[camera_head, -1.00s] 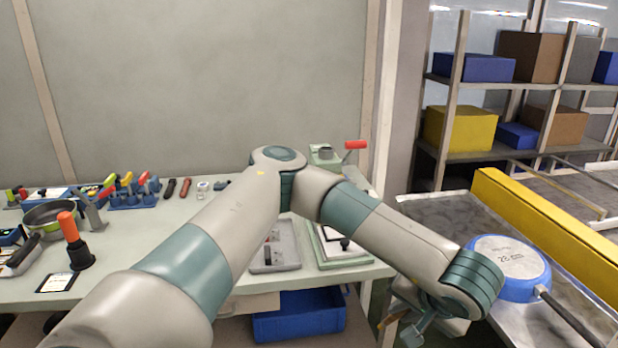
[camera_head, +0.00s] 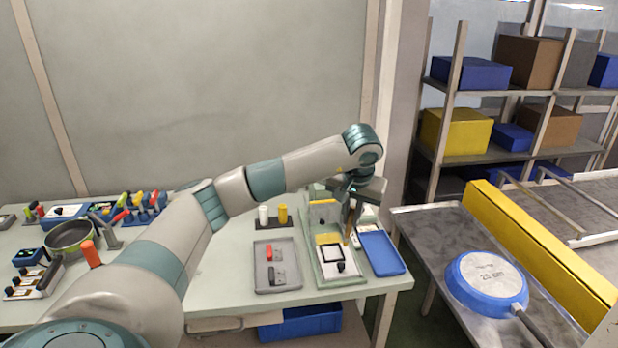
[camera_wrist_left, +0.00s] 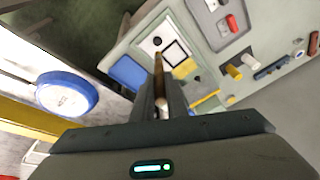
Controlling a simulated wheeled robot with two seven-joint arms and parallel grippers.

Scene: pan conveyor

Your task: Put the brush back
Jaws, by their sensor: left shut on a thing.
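My left gripper (camera_head: 354,196) is above the right end of the workbench, pointing down, shut on the brush. The brush (camera_head: 352,234) shows as a thin tan-brown stick hanging below the fingers; its upper part is hidden in the jaws. In the left wrist view the brush (camera_wrist_left: 159,70) runs out between the fingers (camera_wrist_left: 163,102). A green fixture (camera_head: 318,262) with a black square frame is below and left of it. A shallow blue tray (camera_head: 383,253) is beside the fixture, below and right of it. I cannot tell whether the brush touches anything. My right gripper is not in view.
A blue-rimmed pan (camera_head: 486,283) lies bottom up on the metal surface at right, beside a yellow rail (camera_head: 540,250). A grey tray (camera_head: 278,288) and a holder with white and yellow cylinders (camera_head: 274,222) stand left of the fixture. Tools crowd the bench's left.

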